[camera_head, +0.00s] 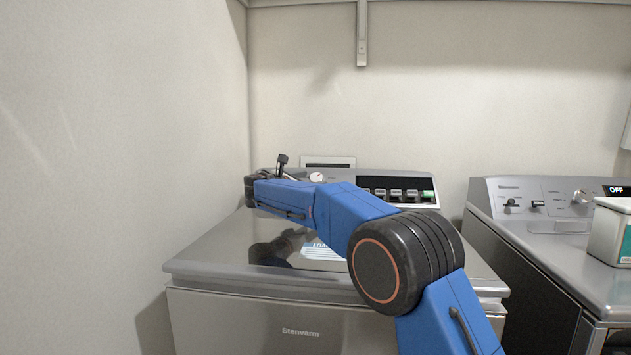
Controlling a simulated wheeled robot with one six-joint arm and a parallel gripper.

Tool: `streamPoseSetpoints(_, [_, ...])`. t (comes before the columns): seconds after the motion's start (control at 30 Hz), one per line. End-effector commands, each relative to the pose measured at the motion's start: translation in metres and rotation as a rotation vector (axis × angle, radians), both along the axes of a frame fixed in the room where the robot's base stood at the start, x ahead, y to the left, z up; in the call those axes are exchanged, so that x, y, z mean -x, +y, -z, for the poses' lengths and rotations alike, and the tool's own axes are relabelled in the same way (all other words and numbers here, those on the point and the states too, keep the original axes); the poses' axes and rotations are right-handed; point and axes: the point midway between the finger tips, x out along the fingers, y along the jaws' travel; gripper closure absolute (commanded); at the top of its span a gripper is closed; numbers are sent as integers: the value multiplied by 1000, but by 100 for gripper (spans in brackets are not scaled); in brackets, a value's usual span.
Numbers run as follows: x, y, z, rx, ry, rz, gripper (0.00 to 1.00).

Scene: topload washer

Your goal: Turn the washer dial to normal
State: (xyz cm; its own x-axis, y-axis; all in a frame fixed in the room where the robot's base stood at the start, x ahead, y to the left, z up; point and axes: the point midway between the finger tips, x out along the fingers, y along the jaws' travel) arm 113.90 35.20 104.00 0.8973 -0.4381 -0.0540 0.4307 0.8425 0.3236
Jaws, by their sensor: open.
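The washer (220,262) is a silver top-loader with its lid shut, in front of me on the left. Its control panel (405,176) runs along the back. A round white-faced dial (316,177) shows on the panel just above my blue arm; its pointer and markings are too small to read. My gripper (282,163) is at the far end of the arm, at the left part of the panel, left of the dial and seemingly apart from it. It is open, with most of it hidden by my wrist.
A black display with several buttons and a green one (428,195) is right of the dial. A second machine (520,222) with knobs and an "OFF" display stands to the right, with a white box (608,235) on it. A wall (110,130) is close on the left.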

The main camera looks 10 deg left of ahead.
Motion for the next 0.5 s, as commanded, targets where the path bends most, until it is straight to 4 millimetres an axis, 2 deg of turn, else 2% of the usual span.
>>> streamPoseSetpoints(0.1, [23, 12, -2, 1, 0, -3, 40])
streamPoseSetpoints(0.5, [92, 46, -5, 2, 1, -3, 40])
